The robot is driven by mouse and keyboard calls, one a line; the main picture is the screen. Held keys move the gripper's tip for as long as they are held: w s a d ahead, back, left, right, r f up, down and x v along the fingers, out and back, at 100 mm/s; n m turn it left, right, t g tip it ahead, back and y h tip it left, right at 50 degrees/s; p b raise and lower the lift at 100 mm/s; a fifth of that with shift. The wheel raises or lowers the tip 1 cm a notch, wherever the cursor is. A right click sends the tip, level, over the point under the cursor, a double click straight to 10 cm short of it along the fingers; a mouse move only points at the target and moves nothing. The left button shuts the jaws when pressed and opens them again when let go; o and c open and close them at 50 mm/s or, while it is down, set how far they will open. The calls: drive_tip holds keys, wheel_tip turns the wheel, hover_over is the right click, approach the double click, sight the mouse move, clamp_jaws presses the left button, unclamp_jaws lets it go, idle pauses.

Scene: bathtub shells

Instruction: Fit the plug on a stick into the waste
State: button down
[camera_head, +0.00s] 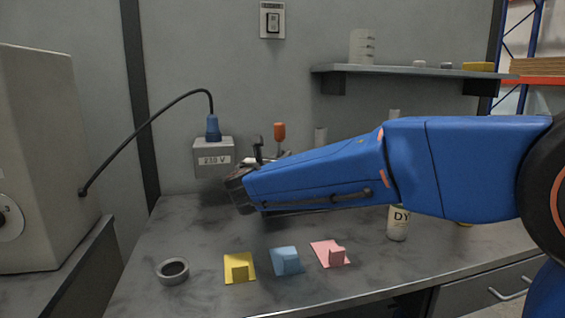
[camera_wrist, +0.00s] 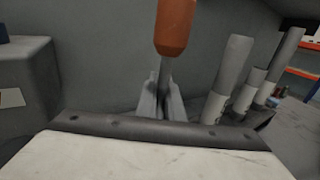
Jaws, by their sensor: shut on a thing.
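The orange handle (camera_head: 279,131) stands up above my gripper in the head view. The stick's lower end is hidden, so I cannot see a plug on it. A dark grey ring (camera_head: 173,280) with a round opening lies at the bench's front left, well apart from my gripper. I cannot tell whether it is the waste.
A "230 V" box (camera_head: 212,158) with a blue plug and black cable stands behind left. Yellow (camera_head: 249,267), blue (camera_head: 286,262) and pink (camera_head: 328,247) pieces lie in front. Grey tubes (camera_wrist: 230,75) stand right of the stick. A bottle (camera_head: 398,224) is below my arm.

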sight(283, 125)
wheel_tip(283, 125, up, 9)
drive_tip(key=shift+r, duration=0.2)
idle(0.3)
